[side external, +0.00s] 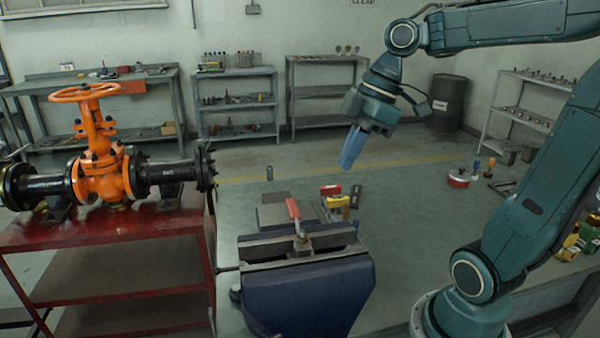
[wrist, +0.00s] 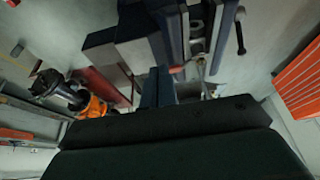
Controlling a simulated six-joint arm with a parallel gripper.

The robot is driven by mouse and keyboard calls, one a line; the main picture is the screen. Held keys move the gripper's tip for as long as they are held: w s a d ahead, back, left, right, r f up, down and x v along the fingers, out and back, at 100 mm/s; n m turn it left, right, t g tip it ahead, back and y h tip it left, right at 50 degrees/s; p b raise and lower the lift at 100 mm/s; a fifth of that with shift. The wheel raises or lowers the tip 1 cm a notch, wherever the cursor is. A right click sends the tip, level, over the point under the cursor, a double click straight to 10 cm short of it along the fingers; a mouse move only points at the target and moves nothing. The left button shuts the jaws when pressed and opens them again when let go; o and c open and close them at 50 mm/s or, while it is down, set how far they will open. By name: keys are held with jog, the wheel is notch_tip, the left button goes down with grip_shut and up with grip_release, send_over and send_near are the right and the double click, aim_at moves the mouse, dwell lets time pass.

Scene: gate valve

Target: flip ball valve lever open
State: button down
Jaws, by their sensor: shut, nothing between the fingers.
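A small ball valve (side external: 304,242) is clamped between the jaws of a dark blue bench vise (side external: 310,295). Its red-gripped lever (side external: 293,210) rises from the valve and leans slightly left in the side view. My gripper (side external: 348,164), with blue fingers, is above and to the right of the lever in that view, apart from it. The fingers are shut and empty, pointing down. In the wrist view, the finger pair (wrist: 157,88) is at the centre. A small red end (wrist: 177,69), apparently the lever's, shows just right of the fingers; the rest is unclear.
An orange gate valve (side external: 100,165) with a handwheel and black pipes stands on a red table (side external: 110,235) at left. Coloured-handled valves (side external: 338,200) lie behind the vise. Shelves (side external: 235,100) and a dark barrel (side external: 447,102) line the back wall. Air around the lever looks clear.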

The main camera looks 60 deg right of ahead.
jog(key=shift+w+a+f, duration=0.8)
jog(key=shift+f, duration=0.45)
jog(key=shift+w+a+f, duration=0.85)
jog(key=shift+f, duration=0.4)
jog(key=shift+w+a+f, duration=0.8)
jog(key=shift+f, duration=0.45)
